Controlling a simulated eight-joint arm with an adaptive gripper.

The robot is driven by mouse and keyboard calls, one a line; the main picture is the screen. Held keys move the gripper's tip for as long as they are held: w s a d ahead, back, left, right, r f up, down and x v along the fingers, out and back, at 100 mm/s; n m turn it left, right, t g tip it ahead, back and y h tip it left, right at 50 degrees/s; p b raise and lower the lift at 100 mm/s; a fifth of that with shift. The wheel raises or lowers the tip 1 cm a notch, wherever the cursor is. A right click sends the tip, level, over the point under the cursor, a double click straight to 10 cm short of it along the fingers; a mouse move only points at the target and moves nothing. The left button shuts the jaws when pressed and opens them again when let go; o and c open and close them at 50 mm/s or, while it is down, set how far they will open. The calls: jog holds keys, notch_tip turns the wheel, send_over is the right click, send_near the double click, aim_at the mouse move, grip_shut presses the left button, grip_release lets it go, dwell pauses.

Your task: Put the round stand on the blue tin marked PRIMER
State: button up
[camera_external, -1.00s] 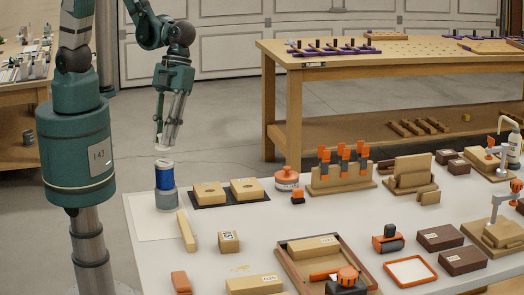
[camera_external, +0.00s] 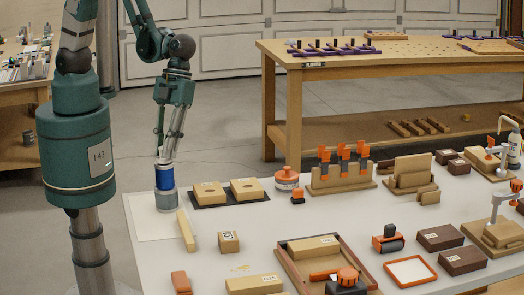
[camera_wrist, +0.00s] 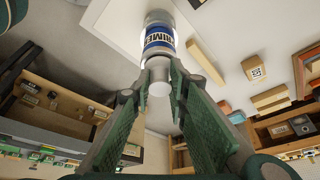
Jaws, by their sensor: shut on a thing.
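In the wrist view the tin (camera_wrist: 158,39) shows a blue band with the PRIMER lettering. My gripper (camera_external: 165,156) points down directly over the tin's top. In the wrist view my gripper (camera_wrist: 160,72) is shut on a small pale round piece, the round stand (camera_wrist: 159,89), in line with the tin. The fingers hide much of the stand in the outside view. I cannot tell whether it touches the tin.
A pale sheet (camera_external: 150,224) lies under the tin's base. A wooden strip (camera_external: 186,231) lies just in front, and two wooden blocks on a dark mat (camera_external: 228,200) lie to the right. An orange-topped jar (camera_external: 287,180) is farther right.

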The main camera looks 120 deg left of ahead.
jog(key=shift+f, duration=0.25)
jog(key=o, duration=0.7)
jog(key=shift+r, duration=0.2)
jog(key=shift+p+v, duration=0.5)
jog(key=shift+v, duration=5.5)
jog(key=shift+r, duration=0.1)
